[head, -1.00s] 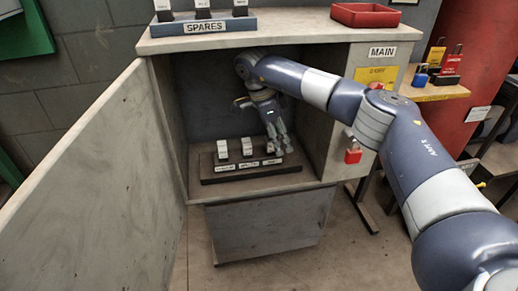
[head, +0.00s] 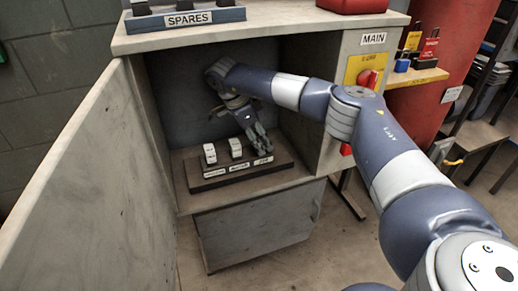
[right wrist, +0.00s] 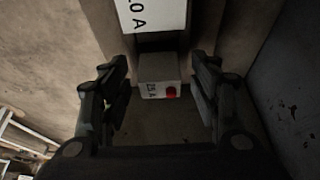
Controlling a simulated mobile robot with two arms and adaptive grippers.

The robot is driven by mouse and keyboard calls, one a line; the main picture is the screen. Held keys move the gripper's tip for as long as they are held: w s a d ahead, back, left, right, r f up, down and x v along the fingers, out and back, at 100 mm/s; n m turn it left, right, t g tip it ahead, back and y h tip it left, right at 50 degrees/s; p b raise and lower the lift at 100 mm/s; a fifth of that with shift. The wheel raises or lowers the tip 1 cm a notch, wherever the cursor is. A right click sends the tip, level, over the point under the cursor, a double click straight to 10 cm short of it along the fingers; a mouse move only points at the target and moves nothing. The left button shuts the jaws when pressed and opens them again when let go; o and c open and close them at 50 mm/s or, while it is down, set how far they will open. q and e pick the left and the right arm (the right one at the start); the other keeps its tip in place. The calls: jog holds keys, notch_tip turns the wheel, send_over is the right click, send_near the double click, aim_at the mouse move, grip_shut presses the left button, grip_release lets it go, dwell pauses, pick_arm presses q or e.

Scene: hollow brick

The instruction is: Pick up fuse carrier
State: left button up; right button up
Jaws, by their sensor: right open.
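A black fuse strip (head: 240,176) with white label plates lies on the floor of the open cabinet. Two white fuse carriers stand upright on it, the left one (head: 209,154) and the middle one (head: 235,148). My right gripper (head: 262,145) is over the strip's right end, pointing down, and hides what stands there. In the right wrist view my right gripper (right wrist: 158,95) is open. A pale fuse carrier (right wrist: 158,72) with a red spot lies between its fingers, with gaps on both sides. My left gripper is not in view.
The cabinet top holds a SPARES rack (head: 186,18) and a red tray (head: 352,4). A red switch (head: 368,78) is on the MAIN panel.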

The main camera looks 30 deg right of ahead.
jog(key=shift+d+f, duration=0.15)
jog(key=shift+f, duration=0.15)
jog(key=c, duration=1.2)
jog(key=shift+r, duration=0.15)
